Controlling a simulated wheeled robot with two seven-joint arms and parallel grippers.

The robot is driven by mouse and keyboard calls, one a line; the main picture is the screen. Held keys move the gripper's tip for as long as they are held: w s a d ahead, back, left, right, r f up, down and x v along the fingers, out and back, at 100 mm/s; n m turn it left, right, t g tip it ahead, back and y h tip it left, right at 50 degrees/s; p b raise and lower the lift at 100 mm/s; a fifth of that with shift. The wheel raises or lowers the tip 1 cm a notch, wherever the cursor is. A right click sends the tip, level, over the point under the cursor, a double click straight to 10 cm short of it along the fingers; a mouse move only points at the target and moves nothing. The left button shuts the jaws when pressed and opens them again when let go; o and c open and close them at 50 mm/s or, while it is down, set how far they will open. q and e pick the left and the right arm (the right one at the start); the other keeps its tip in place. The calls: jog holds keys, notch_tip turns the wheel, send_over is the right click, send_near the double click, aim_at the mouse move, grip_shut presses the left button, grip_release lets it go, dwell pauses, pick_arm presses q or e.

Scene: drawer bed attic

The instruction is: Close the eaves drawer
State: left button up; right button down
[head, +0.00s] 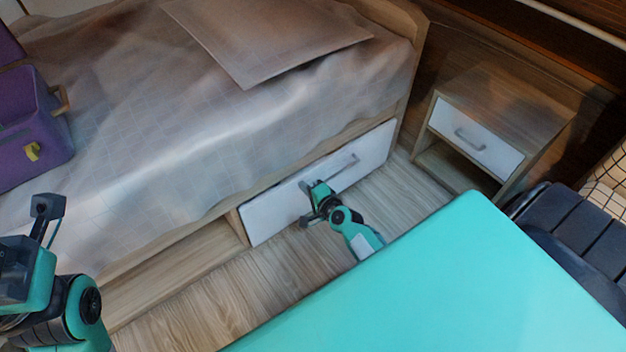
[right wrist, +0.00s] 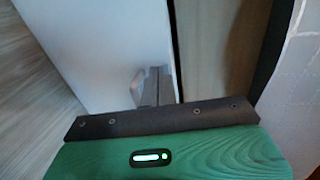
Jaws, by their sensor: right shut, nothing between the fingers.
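The eaves drawer is the white drawer front (head: 283,207) low in the side of the bed, with a grey bar handle (head: 346,163) near its upper edge. My right gripper (head: 307,190) is shut and empty, at the drawer front, left of the handle; I cannot tell if it touches. In the right wrist view the white front (right wrist: 90,40) fills the upper left, beside a wooden strip, with the fingertips (right wrist: 157,76) close to it. Any gap behind the front is hard to judge. My left gripper (head: 47,207) is at the lower left, away from the drawer; its jaws are unclear.
An open niche (head: 175,270) lies left of the drawer. A nightstand (head: 500,105) stands at right. Bare floor (head: 270,280) shows before the bed.

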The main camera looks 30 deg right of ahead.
aim_at(298, 179)
jog(key=shift+w+a, duration=0.1)
jog(key=shift+w, duration=0.3)
jog(key=shift+w+r, duration=0.1)
jog(key=shift+w, duration=0.95)
jog(key=shift+w+r, duration=0.15)
jog(key=shift+w, duration=0.05)
jog(key=shift+s, duration=0.1)
